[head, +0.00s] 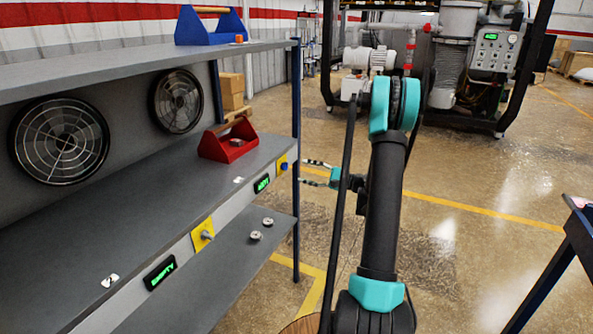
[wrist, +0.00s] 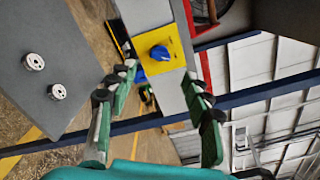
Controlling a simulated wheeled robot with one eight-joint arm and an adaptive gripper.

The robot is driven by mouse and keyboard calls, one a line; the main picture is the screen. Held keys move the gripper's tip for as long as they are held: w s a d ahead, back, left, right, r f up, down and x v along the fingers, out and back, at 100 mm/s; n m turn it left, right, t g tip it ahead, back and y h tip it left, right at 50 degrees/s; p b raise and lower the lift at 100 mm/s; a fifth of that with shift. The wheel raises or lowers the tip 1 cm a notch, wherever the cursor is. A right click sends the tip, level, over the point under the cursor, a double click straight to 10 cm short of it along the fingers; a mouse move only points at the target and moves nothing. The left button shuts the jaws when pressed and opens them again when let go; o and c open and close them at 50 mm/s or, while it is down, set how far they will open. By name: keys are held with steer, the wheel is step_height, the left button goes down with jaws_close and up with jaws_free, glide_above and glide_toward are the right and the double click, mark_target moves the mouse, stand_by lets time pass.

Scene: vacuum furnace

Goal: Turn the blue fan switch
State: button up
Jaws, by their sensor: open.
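The blue fan switch (head: 283,163) is a small knob on a yellow plate, at the far end of the shelf's front edge. In the wrist view the blue switch (wrist: 160,53) sits on its yellow plate (wrist: 178,41), ahead of the fingertips and between their lines. My gripper (head: 304,173) is open and empty, just right of the shelf's end post in the head view, with its fingers pointing left towards the switch. In the wrist view my gripper's (wrist: 160,77) fingers are spread apart, and a gap shows between them and the knob.
A second yellow plate with a grey knob (head: 203,235) is nearer on the same edge, with green-lit displays (head: 160,272) beside the switches. A blue post (head: 296,110) stands at the shelf's end. A red toolbox (head: 228,144) sits on the shelf; round metal parts (head: 256,235) lie below.

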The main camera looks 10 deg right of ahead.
steer(key=shift+v, duration=2.45)
